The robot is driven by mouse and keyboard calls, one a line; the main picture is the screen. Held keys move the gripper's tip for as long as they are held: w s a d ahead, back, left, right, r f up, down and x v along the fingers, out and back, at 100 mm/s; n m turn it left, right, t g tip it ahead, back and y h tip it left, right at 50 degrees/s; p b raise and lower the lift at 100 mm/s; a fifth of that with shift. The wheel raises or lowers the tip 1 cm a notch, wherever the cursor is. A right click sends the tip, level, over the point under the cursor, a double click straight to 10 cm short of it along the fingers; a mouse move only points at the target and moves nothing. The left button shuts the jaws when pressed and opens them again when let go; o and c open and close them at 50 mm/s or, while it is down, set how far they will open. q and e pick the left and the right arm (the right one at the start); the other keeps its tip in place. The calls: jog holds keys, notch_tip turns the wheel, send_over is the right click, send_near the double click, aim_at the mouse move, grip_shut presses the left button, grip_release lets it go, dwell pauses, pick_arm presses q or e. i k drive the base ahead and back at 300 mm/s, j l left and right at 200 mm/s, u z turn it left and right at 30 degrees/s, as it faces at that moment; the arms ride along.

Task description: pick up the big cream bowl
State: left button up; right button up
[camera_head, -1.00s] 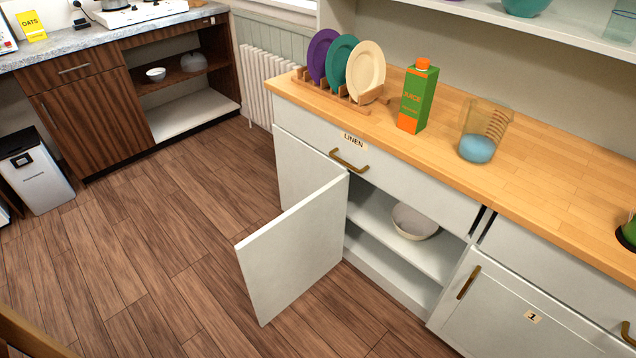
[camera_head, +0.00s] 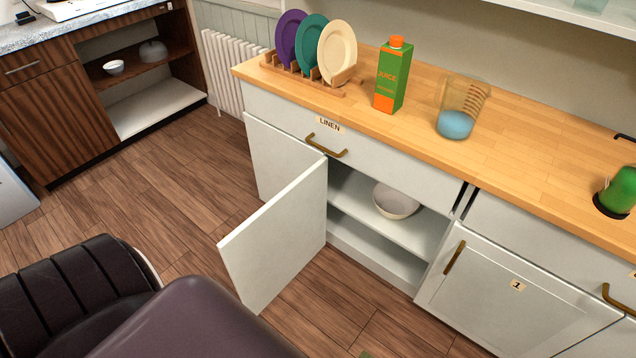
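A cream bowl (camera_head: 396,201) stands upright on the inner shelf (camera_head: 375,222) of the white base cabinet, under the drawer labelled LINEN. The left door (camera_head: 275,245) of this cabinet stands open, swung out towards the floor. The bowl's rear part lies in shadow under the drawer. Neither of my grippers is in view.
A dark ribbed padded shape (camera_head: 75,290) and a smooth dark one (camera_head: 190,325) fill the lower left; I cannot tell what they are. The worktop (camera_head: 540,165) carries a plate rack, a juice carton (camera_head: 392,78) and a glass (camera_head: 460,108).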

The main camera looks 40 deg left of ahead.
aim_at(392, 204)
jog(key=j+z, duration=0.15)
jog(key=j, duration=0.25)
jog(key=j+z, duration=0.2)
jog(key=j, duration=0.25)
jog(key=k+j+z, duration=0.15)
jog(key=j, duration=0.25)
jog(key=j+z, duration=0.2)
jog(key=j, duration=0.2)
jog(key=k+j+z, duration=0.15)
jog(key=j, duration=0.25)
jog(key=k+j+z, duration=0.2)
jog(key=j, duration=0.15)
jog(key=k+j, duration=0.15)
jog(key=j, duration=0.25)
jog(key=k+j, duration=0.15)
jog(key=j, duration=0.25)
jog(key=k+j, duration=0.15)
jog(key=j, duration=0.3)
jog(key=k+j, duration=0.15)
jog(key=j, duration=0.25)
